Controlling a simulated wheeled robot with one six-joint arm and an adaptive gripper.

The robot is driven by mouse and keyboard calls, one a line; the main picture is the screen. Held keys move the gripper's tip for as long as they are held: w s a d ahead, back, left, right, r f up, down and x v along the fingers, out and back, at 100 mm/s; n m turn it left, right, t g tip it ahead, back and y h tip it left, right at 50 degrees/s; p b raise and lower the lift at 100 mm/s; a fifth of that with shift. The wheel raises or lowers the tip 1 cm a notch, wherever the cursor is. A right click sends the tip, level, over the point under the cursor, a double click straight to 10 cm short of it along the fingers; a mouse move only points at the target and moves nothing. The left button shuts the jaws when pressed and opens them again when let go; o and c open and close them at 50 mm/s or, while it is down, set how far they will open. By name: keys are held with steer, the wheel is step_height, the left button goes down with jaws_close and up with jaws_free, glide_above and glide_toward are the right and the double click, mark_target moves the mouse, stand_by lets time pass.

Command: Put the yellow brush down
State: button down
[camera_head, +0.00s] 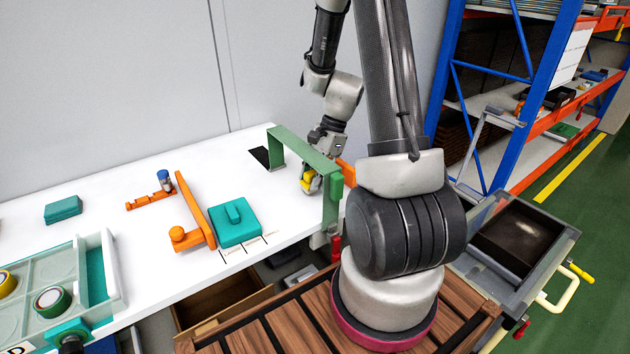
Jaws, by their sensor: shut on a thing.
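The yellow brush (309,182) shows as a small yellow shape at the lower end of my gripper (314,168). My gripper points down and is shut on the brush, close to the white table (150,235) on its right part. The green arch-shaped frame (303,150) stands in front and hides part of my gripper. I cannot tell whether the brush touches the table.
A teal block with a raised handle (235,224) and orange brackets (195,210) sit left of the arch. A compartment tray (108,270) is at the lower left. A black patch (260,158) lies behind the arch. Blue-orange shelving (530,90) stands right.

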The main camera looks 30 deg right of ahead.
steer(key=shift+f, duration=0.65)
steer(key=shift+f, duration=0.1)
steer(key=c, duration=1)
jaws_free()
steer(key=v, duration=1.2)
steer(key=s+a+r+n+t+h, duration=0.1)
steer(key=s+a+r+n, duration=0.1)
steer(key=s+r+n, duration=0.3)
steer(key=s+a+r+n+t+h, duration=0.2)
steer(key=s+a+r+n, duration=0.1)
steer(key=s+r+n, duration=0.2)
steer(key=s+a+r+n+t+h, duration=0.1)
steer(key=s+a+r+n, duration=0.1)
steer(key=s+r+n, duration=0.3)
steer(key=shift+s+a+r+n+t+h, duration=0.1)
steer(key=shift+s+a+n+t+h, duration=0.05)
steer(key=shift+s+n, duration=0.4)
steer(key=shift+s+a+n+t+h, duration=0.2)
steer(key=shift+s+n, duration=0.1)
steer(key=shift+n, duration=0.45)
